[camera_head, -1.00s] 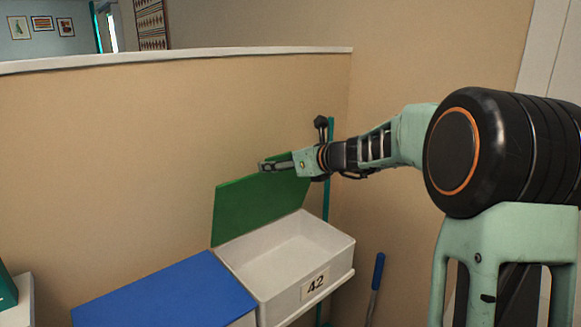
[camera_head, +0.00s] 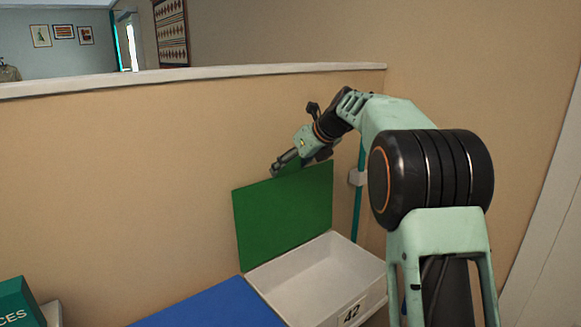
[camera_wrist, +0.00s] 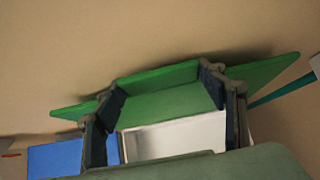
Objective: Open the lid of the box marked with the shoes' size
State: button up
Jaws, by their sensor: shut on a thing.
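The white box marked "42" (camera_head: 352,311) stands open against the wall, and its inside looks empty. Its green lid (camera_head: 285,215) stands raised at the box's back edge, close to the wall. My gripper (camera_head: 278,170) is at the lid's upper edge, shut on the lid. In the wrist view the green lid (camera_wrist: 165,104) shows between the fingers, with the white box interior (camera_wrist: 175,137) below. The exact finger contact is hard to make out.
A box with a blue lid (camera_head: 215,306) sits left of the white box. A dark green box (camera_head: 18,303) is at the far lower left. A teal pole (camera_head: 358,205) stands behind the white box at right. The tan wall (camera_head: 140,180) is close behind the lid.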

jog(key=shift+w+a+r, duration=0.25)
jog(key=shift+w+r, duration=0.05)
jog(key=shift+w, duration=0.05)
jog(key=o, duration=1.6)
jog(key=shift+o, duration=0.6)
jog(key=shift+f, duration=0.1)
jog(key=v, duration=1.2)
